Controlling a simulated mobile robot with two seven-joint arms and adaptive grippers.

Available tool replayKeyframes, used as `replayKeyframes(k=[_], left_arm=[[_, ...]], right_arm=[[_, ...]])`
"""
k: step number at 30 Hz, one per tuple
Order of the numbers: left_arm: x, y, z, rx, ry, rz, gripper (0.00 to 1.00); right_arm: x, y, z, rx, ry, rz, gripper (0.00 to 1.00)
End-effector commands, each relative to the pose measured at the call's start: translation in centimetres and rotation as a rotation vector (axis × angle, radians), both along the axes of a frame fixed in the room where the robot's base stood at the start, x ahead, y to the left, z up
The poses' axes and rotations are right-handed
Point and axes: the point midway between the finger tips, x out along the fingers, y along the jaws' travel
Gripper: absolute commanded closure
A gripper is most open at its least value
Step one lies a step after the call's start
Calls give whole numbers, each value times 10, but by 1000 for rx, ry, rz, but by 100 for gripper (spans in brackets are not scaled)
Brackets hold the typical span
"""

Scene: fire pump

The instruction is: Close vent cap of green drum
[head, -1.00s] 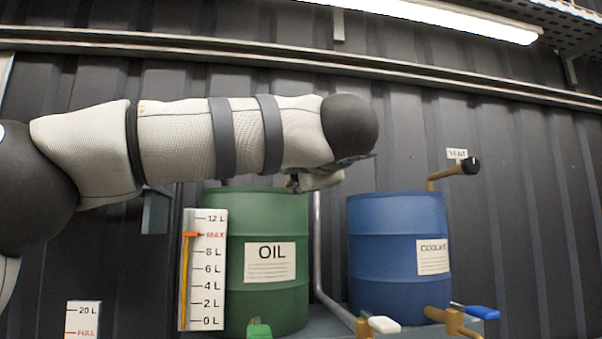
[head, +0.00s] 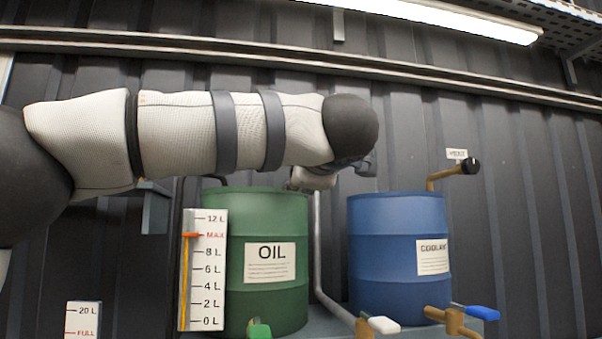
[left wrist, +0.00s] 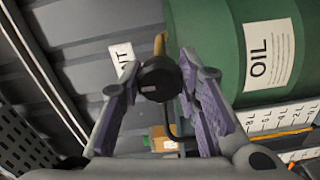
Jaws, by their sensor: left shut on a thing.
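The green drum (head: 270,212), labelled OIL, stands on a shelf in the head view and also shows at the upper right of the left wrist view (left wrist: 218,30). Its black round vent cap (left wrist: 160,78) sits on a brass pipe (left wrist: 160,44) in the left wrist view. My left gripper (left wrist: 157,80) is shut on the cap, one finger on each side. In the head view my left arm hides the cap and most of the gripper. My right gripper is in neither view.
A blue coolant drum (head: 385,232) stands to the right, with its own vent pipe and black cap (head: 470,166). A level gauge (head: 203,270) stands in front of the green drum's left side. Valves with green, white and blue handles (head: 482,313) stick out below the drums.

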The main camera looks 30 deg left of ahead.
Motion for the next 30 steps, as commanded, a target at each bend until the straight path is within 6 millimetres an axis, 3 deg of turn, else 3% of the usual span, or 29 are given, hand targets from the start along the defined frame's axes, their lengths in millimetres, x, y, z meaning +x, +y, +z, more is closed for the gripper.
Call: replayKeyframes(k=[5, 6, 9, 20, 30], left_arm=[[0, 0, -1, 0, 3, 0, 98], [0, 0, -1, 0, 3, 0, 65], [0, 0, -1, 0, 2, 0, 49], [-8, -6, 1, 0, -1, -1, 49], [-76, -58, 0, 0, 0, -3, 49]], right_arm=[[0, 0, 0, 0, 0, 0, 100], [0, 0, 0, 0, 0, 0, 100], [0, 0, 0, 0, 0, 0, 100], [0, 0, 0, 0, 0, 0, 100], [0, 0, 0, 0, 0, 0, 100]])
